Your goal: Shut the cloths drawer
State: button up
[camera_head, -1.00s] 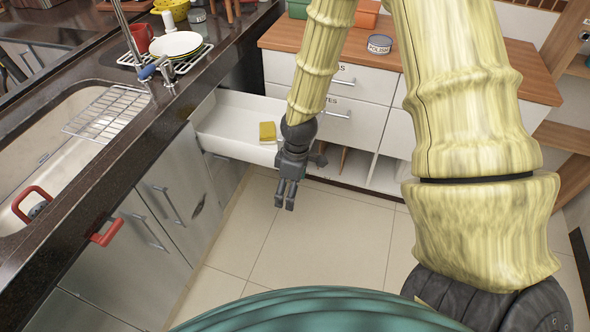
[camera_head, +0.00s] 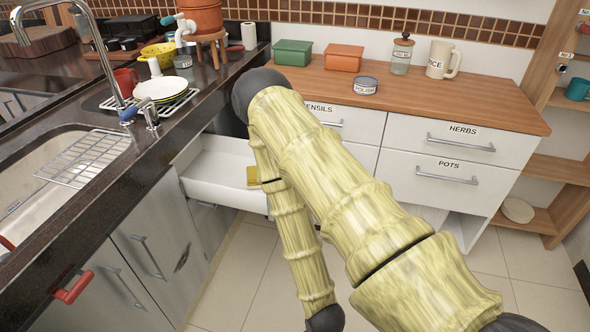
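An open white drawer (camera_head: 212,162) juts out from under the dark counter at the left, in the corner beside the wooden-topped cabinet. A yellow item (camera_head: 252,175), perhaps a folded cloth or sponge, lies inside it; my arm hides part of the drawer's right end. No label on this drawer can be read, so I cannot tell from lettering that it is the cloths drawer. My arm crosses in front of the drawer and bends down to a dark wrist joint at the bottom edge. My gripper is out of the picture below.
The dark counter (camera_head: 95,225) with sink, dish rack and plates (camera_head: 160,88) runs along the left. The white cabinet has closed drawers, including the herbs drawer (camera_head: 455,140) and pots drawer (camera_head: 440,172). Tiled floor (camera_head: 235,265) is open below the drawer.

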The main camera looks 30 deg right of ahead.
aim_at(213, 168)
jog(key=z, duration=0.55)
jog(key=i, duration=0.8)
jog(key=z, duration=0.5)
jog(key=k, duration=0.45)
jog(key=z, duration=0.65)
jog(key=i, duration=0.65)
jog(key=u, duration=0.75)
